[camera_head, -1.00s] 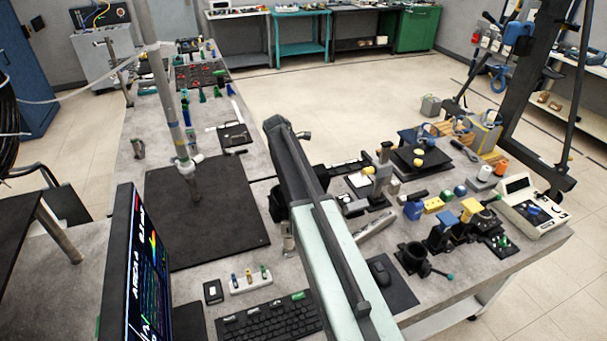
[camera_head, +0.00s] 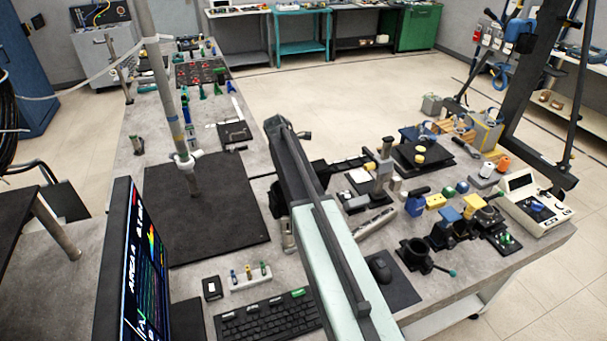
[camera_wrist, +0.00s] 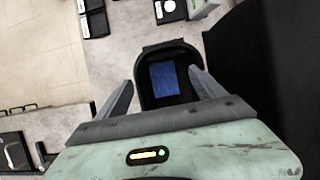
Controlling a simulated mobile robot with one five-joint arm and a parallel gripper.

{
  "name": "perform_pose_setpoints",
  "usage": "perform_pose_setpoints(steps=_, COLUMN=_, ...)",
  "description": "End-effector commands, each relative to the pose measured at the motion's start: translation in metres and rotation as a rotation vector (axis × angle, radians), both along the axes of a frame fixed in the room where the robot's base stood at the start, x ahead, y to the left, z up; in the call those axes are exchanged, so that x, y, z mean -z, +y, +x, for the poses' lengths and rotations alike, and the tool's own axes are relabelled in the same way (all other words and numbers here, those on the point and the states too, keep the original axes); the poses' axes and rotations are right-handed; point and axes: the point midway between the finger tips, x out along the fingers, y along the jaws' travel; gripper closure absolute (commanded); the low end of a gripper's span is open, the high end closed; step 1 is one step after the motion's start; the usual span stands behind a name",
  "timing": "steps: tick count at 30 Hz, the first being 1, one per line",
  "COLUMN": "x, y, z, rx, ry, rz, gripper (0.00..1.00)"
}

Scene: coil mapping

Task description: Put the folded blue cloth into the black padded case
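The black padded case (camera_wrist: 157,101) stands open in the wrist view, with a rounded rim. The folded blue cloth (camera_wrist: 165,79) is a small flat rectangle that appears to lie inside the case, on its dark floor. My gripper (camera_wrist: 161,77) is open, one grey finger on each side of the case opening in the picture. There are visible gaps between both fingers and the cloth. The height of the fingertips above the case is hard to tell. In the head view my arm hides my gripper and the cloth; a black shape beside the arm may be the case.
A dark mat (camera_head: 205,210) with an upright pole lies left of my arm. A keyboard (camera_head: 268,317) and monitor (camera_head: 135,270) are near the front. Fixtures, a mouse (camera_head: 381,270) and a white instrument (camera_head: 535,204) crowd the table's right side.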

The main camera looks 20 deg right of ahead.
Motion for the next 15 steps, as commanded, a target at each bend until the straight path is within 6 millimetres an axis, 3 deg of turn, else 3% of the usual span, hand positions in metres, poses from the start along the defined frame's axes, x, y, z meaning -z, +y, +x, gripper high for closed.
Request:
perform_pose_setpoints(steps=8, x=-0.008, y=0.002, z=0.000, rx=0.000, ry=0.000, rz=0.000, gripper=0.21)
perform_pose_setpoints(steps=15, x=-0.047, y=0.015, z=-0.001, rx=0.001, ry=0.000, rz=0.000, gripper=0.21)
